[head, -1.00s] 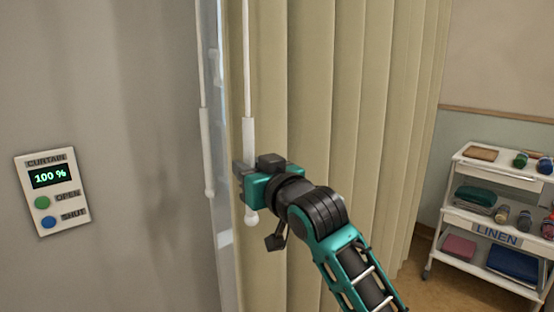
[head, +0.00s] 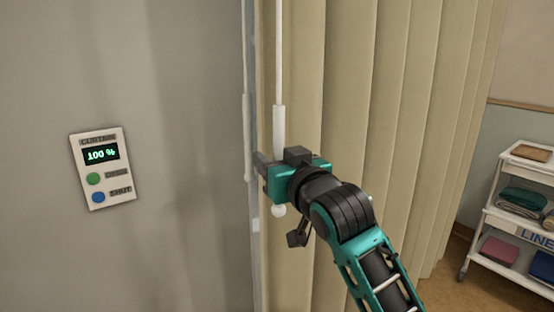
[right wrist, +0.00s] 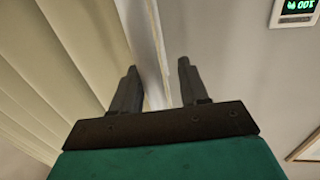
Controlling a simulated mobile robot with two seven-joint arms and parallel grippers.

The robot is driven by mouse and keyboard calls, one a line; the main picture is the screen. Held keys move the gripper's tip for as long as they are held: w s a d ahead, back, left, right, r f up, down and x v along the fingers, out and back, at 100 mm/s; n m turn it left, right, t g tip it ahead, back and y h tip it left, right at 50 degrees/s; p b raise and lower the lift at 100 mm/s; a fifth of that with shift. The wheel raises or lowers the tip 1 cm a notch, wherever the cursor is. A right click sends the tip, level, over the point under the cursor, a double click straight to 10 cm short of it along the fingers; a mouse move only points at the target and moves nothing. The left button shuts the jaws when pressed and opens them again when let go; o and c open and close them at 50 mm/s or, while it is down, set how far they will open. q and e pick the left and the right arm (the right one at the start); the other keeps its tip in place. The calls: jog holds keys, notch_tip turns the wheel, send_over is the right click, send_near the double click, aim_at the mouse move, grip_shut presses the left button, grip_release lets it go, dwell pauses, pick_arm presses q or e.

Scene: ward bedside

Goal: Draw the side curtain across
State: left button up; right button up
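The beige side curtain (head: 350,120) hangs in tall folds right of a grey wall. A white wand (head: 279,125) with a thick handle hangs in front of its left edge; its ball end shows below my gripper. A second pale wand (head: 245,125) hangs just left. My right gripper (head: 262,165) is at the handle of the first wand and covers part of it. In the right wrist view its two fingers (right wrist: 156,88) stand apart, with a pale upright strip seen between them; I cannot tell whether the wand is between them. My left gripper is not in view.
A wall panel (head: 103,168) labelled CURTAIN reads 100 %, with a green OPEN button (head: 94,179) and a blue SHUT button (head: 98,197). A white linen trolley (head: 510,220) with folded cloths stands at right. Some floor (head: 455,265) shows between curtain and trolley.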

jog(key=shift+d, duration=0.15)
jog(key=v, duration=1.2)
jog(key=shift+s+b, duration=0.4)
jog(key=d+f+m+g+h, duration=0.1)
jog(key=d+f+h, duration=0.15)
jog(key=f, duration=0.85)
jog(key=d+f+m+g+h, duration=0.1)
jog(key=d+f, duration=0.2)
jog(key=f, duration=0.7)
jog(key=s+d+f+g+h, duration=0.1)
jog(key=s+d+f, duration=0.3)
jog(key=s+f, duration=0.3)
jog(key=s+d+f+g+h, duration=0.1)
jog(key=s+d+f, duration=0.3)
jog(key=s+f, duration=0.4)
notch_tip(320, 180, down, 7)
jog(key=shift+d+f+m+g+h, duration=0.2)
jog(key=shift+d+m+g+h, duration=0.2)
jog(key=shift+g, duration=0.2)
jog(key=shift+s, duration=0.1)
